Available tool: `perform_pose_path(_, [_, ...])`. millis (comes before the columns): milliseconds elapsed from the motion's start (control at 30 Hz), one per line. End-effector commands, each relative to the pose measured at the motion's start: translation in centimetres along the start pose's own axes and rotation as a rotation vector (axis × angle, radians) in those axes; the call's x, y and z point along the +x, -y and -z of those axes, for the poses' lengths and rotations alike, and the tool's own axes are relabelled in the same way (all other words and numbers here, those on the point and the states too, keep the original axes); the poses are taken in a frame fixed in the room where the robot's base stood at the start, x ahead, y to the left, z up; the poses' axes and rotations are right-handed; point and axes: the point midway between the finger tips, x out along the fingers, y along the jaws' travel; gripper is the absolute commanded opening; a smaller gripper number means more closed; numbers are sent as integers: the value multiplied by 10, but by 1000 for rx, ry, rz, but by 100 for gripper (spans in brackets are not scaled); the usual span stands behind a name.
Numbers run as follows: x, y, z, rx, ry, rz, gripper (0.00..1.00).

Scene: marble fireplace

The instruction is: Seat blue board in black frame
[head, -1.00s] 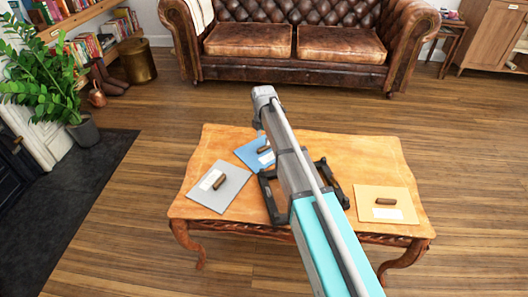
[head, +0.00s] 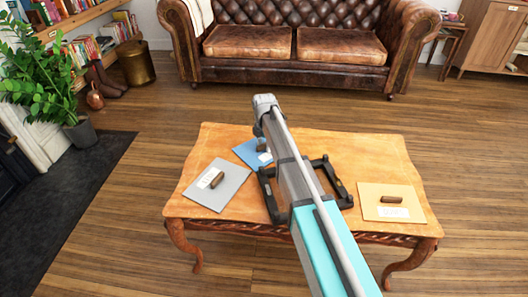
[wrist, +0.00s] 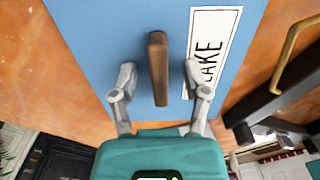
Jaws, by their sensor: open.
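The blue board (head: 246,151) lies on the wooden table, partly hidden by my arm in the head view. In the wrist view the blue board (wrist: 110,45) carries a brown upright handle (wrist: 158,68) and a white label (wrist: 211,45) reading "LAKE", cut off in part. My gripper (wrist: 160,75) is open, with one finger on each side of the handle and gaps between. The black frame (head: 269,198) lies on the table right of the blue board, its middle hidden behind my arm. It also shows at the right of the wrist view (wrist: 262,108).
A grey board (head: 215,187) with a brown handle lies at the table's left. A tan board (head: 391,214) with a similar handle lies at the right. The wooden table (head: 360,150) has bare surface at the back right. A leather sofa (head: 296,70) stands behind.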

Motion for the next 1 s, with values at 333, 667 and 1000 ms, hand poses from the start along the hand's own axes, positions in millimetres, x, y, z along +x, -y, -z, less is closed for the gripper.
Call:
perform_pose_path(333, [0,0,0,0,0,0,60])
perform_pose_path(667, [0,0,0,0,0,0,38])
perform_pose_path(1000, [0,0,0,0,0,0,0])
